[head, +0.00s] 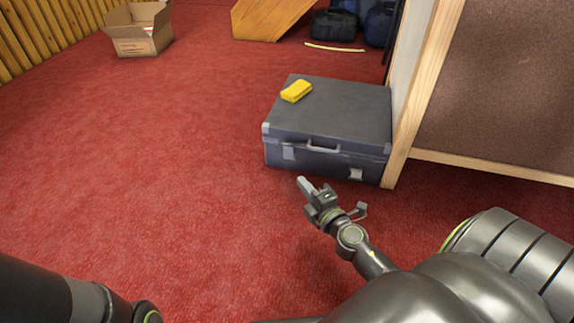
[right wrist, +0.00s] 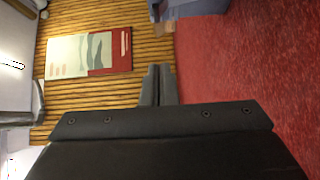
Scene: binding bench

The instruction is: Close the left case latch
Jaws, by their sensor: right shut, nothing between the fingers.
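A dark grey case (head: 340,108) lies on the red carpet, lid down, its front facing me. Its left latch (head: 288,152) is a grey plate on the front, left of the handle (head: 323,147); I cannot tell from here whether it is flat or lifted. A lighter right latch (head: 355,174) sits lower on the front at the right. My right gripper (head: 303,183) is shut and empty, in front of the case near the left latch, apart from it in the picture. Its fingers show in the right wrist view (right wrist: 155,86). My left gripper is out of view.
A yellow block (head: 296,91) lies on the lid. A wood-framed brown panel (head: 500,85) stands close at the case's right. An open cardboard box (head: 138,30) is at the back left. The carpet (head: 150,150) left of the case is clear.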

